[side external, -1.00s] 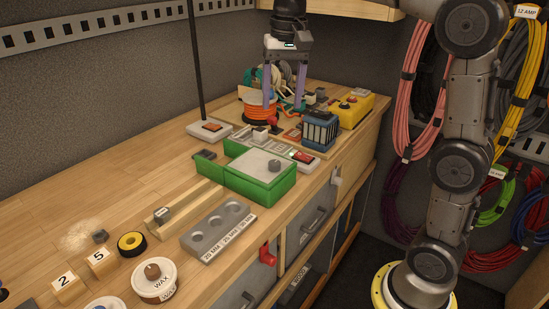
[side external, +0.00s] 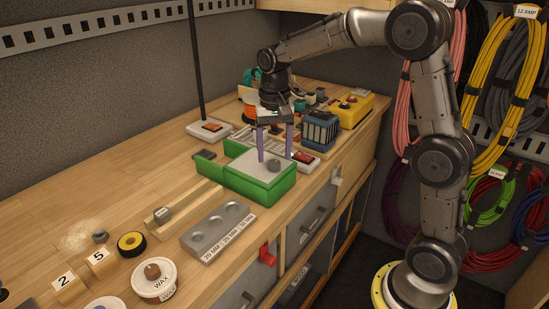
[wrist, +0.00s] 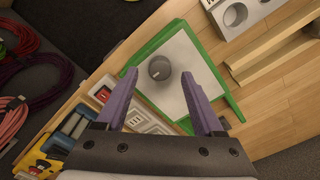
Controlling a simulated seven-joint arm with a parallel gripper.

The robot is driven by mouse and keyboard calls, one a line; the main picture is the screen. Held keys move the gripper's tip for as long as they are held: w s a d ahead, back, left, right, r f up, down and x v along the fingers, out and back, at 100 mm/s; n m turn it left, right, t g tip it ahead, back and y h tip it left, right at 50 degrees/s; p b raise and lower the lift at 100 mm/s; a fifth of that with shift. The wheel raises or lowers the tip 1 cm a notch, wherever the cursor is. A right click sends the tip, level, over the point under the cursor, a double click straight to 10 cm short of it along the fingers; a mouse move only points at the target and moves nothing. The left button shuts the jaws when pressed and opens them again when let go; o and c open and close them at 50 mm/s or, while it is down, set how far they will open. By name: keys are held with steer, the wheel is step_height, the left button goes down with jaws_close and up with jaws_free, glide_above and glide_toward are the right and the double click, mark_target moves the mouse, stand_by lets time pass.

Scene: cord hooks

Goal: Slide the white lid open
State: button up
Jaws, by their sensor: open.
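The white lid (side external: 246,170) lies in the top of a green box (side external: 262,192) near the front edge of the bench. A dark grey round knob (side external: 274,165) stands on the lid. In the wrist view the lid (wrist: 178,95) fills most of the green frame (wrist: 207,62), and the knob (wrist: 159,68) is ahead of the fingertips. My gripper (side external: 275,157) is open above the lid, with its two purple fingers on either side of the knob. In the wrist view my gripper (wrist: 160,75) is empty; I cannot tell whether the fingertips touch the lid.
A grey tray with round wells (side external: 217,230) and a wooden rail (side external: 182,203) lie left of the box. A white device with a red switch (side external: 303,160), a blue block (side external: 320,130) and a yellow box (side external: 351,110) stand behind it.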

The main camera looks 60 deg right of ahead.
steer(key=shift+f, duration=1.15)
jaws_close()
stand_by(0.6)
